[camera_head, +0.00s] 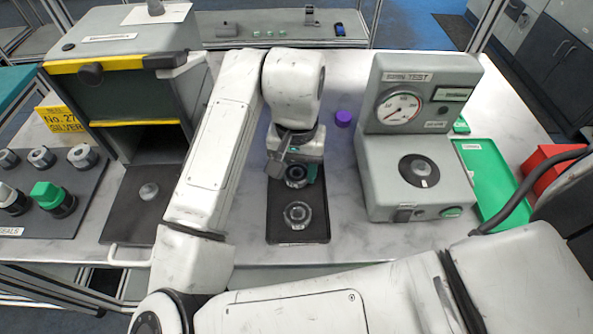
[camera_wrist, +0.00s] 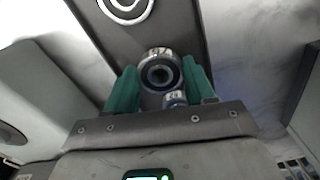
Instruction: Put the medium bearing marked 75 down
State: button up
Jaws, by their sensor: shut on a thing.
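My gripper (camera_head: 297,178) is over the rear part of a dark tray (camera_head: 316,237). Its green fingers (camera_wrist: 161,88) in the wrist view are shut on a bearing (camera_wrist: 160,66), a shiny metal ring with a dark centre. The held bearing also shows in the head view (camera_head: 296,171), partly covered by the gripper. I cannot read a 75 on it. I cannot tell whether it touches the tray. A larger ring-shaped bearing (camera_head: 297,215) lies on the tray in front of it; its edge shows in the wrist view (camera_wrist: 126,8).
A grey test machine with a dial gauge (camera_head: 399,107) stands to the right, beside a green tray (camera_head: 490,180) and a red bin (camera_head: 546,166). A purple cylinder (camera_head: 343,118) stands behind the tray. A grey boxy machine (camera_head: 120,60) and a seals rack (camera_head: 60,215) are left.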

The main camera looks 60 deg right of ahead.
jog(key=shift+f, duration=0.7)
jog(key=shift+f, duration=0.1)
jog(key=o, duration=1.1)
jog(key=shift+o, duration=0.2)
notch_tip(320, 180, up, 12)
jog(key=p, duration=0.1)
